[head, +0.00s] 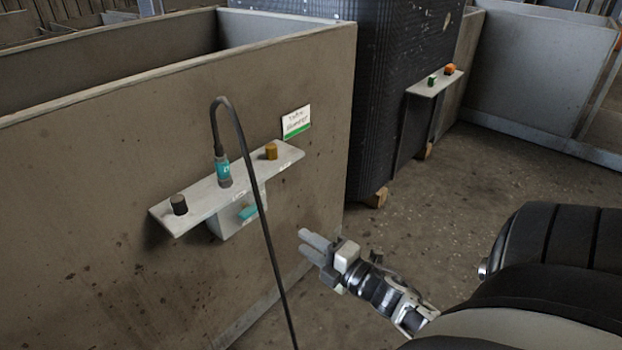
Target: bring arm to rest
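My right gripper (316,246) is in front of the grey wall panel, low and to the right of a small shelf (222,192). Its two fingers look close together, and I cannot tell whether there is a gap between them. I see nothing held in it. It is apart from the shelf. My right arm comes in from the lower right. My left gripper is not in view.
The shelf on the panel (100,210) carries a black knob (179,204), a teal connector (223,172) with a black cable (262,215), and an orange knob (271,151). A dark ribbed block (385,90) stands behind. Floor (480,210) is open to the right.

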